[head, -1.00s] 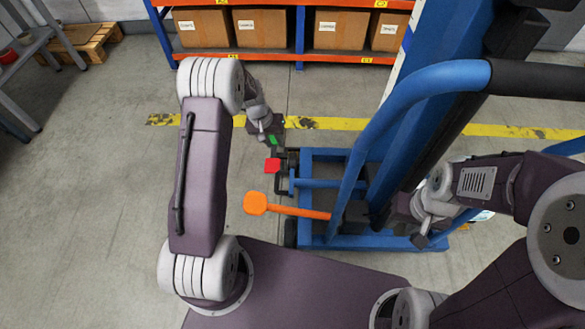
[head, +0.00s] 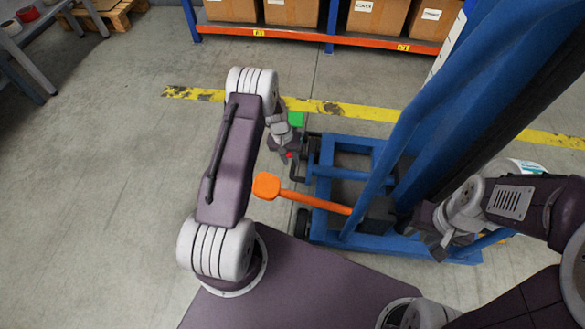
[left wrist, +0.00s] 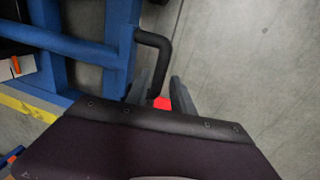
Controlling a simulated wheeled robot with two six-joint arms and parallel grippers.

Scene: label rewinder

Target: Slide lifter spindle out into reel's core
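The blue lifter (head: 330,222) stands right of centre in the head view, with its mast and curved handle rising to the upper right. A green pad (head: 296,118) and a small red pad (head: 290,155) are on its left side. An orange paddle lever (head: 267,186) sticks out nearer me. My left gripper (head: 286,154) is at the red pad and hides most of it. In the left wrist view its fingers stand apart, with the red pad (left wrist: 161,103) showing between them; contact is unclear. My right gripper (head: 438,246) is low beside the lifter, fingers unclear. I cannot make out the spindle or reel core.
An orange and blue shelf (head: 310,37) with cardboard boxes stands at the back. A grey bench (head: 25,40) and a wooden pallet (head: 108,18) are at the upper left. The floor on the left is free. A black bent bar (left wrist: 158,42) is close to my left fingers.

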